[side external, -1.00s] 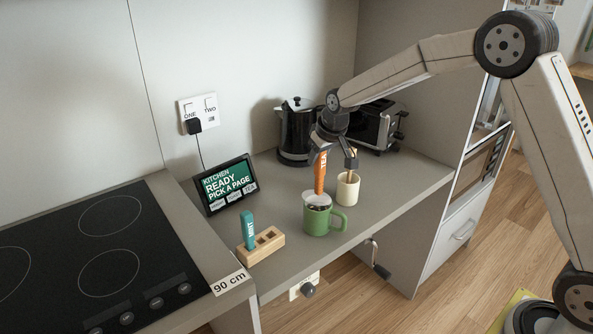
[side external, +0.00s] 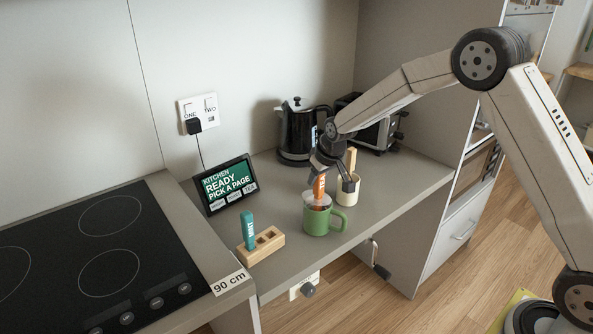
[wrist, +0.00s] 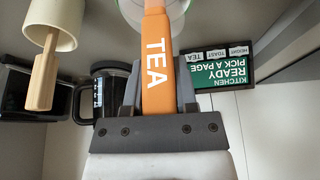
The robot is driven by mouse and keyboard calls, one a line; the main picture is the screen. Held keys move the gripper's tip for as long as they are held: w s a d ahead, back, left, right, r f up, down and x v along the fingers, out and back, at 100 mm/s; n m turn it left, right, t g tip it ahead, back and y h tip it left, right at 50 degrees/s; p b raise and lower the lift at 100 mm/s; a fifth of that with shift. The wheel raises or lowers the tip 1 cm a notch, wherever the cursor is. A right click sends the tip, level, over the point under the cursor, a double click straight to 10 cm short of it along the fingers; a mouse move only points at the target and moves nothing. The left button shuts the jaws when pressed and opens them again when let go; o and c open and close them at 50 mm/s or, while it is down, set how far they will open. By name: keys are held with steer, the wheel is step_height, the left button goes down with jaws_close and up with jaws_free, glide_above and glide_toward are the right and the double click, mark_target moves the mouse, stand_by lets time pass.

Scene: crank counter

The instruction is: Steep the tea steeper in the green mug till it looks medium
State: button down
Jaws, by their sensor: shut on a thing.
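The tea steeper (side external: 319,188) has an orange handle marked TEA. My gripper (side external: 329,165) is shut on this handle, and the wrist view shows the handle (wrist: 157,65) between the two jaws. The green mug (side external: 318,224) stands on the counter directly below my gripper. The steeper's lower end is down inside the mug's mouth, with a pale round part and a reddish-brown tint showing at the rim. How dark the tea is cannot be told clearly.
A cream cup (side external: 347,192) with a wooden utensil stands just behind the mug. A wooden block (side external: 262,248) holding a teal MINT steeper (side external: 248,231) is at the front left. A tablet (side external: 228,184), black kettle (side external: 294,137) and toaster (side external: 373,130) stand farther back.

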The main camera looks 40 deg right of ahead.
mark_target(317, 186)
steer(key=shift+f, duration=1.6)
steer(key=shift+r, duration=0.1)
stand_by(2.4)
steer(key=shift+r, duration=5.8)
steer(key=s+a+f, duration=0.1)
steer(key=s+f, duration=0.3)
steer(key=s, duration=0.4)
steer(key=s+a+f, duration=0.1)
steer(key=s+f, duration=0.3)
steer(key=s, duration=0.5)
steer(key=shift+s+a+f, duration=0.3)
steer(key=shift+a+f, duration=0.1)
